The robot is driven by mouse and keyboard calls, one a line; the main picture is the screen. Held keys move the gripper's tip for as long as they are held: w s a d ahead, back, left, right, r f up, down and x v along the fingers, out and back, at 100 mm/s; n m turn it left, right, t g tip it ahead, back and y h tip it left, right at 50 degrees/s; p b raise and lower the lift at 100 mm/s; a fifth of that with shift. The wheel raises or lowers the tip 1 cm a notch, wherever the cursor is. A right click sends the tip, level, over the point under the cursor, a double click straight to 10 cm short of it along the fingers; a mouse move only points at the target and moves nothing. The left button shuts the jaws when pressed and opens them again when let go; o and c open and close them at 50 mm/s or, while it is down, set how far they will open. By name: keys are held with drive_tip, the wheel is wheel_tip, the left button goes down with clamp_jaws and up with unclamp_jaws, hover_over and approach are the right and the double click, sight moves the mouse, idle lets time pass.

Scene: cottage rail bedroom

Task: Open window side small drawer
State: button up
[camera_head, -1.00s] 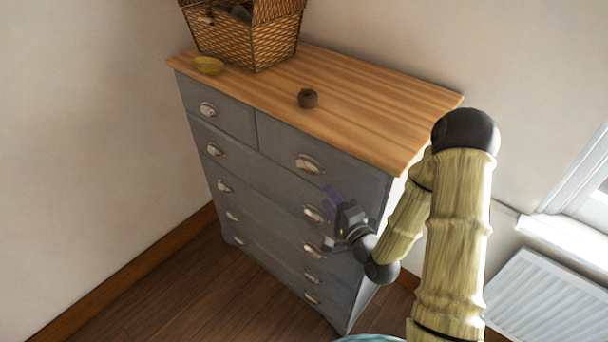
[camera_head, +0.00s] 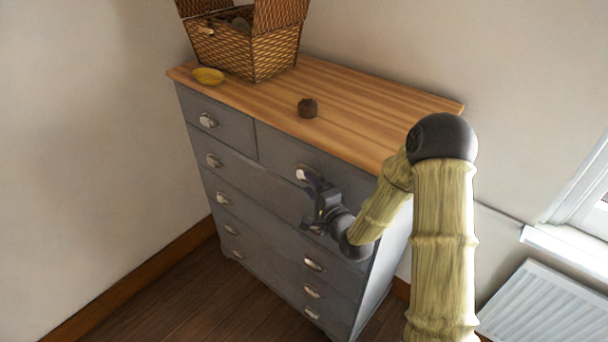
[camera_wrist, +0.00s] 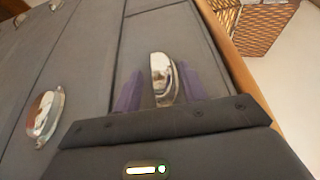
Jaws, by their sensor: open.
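The window side small drawer (camera_head: 340,192) is the right one of the two top drawers of a grey chest, and its front looks flush with the chest. Its metal cup handle (camera_head: 303,175) is partly hidden by my gripper (camera_head: 315,184). In the wrist view the handle (camera_wrist: 161,78) shows between the two purple fingers of my gripper (camera_wrist: 158,88). The fingers are open, one on each side of the handle. I cannot tell whether they touch it.
The left small drawer (camera_head: 220,125) and several wider drawers below look shut. On the wooden top (camera_head: 370,105) stand a wicker basket (camera_head: 240,52), a yellow bowl (camera_head: 208,76) and a small brown pot (camera_head: 308,108). A radiator (camera_head: 545,305) and window sill (camera_head: 575,250) are at the right.

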sight(306, 181)
drive_tip(key=shift+p+x, duration=0.45)
drive_tip(key=shift+x, duration=1.65)
drive_tip(key=shift+s, duration=0.15)
clamp_jaws()
drive_tip(key=shift+f, duration=0.1)
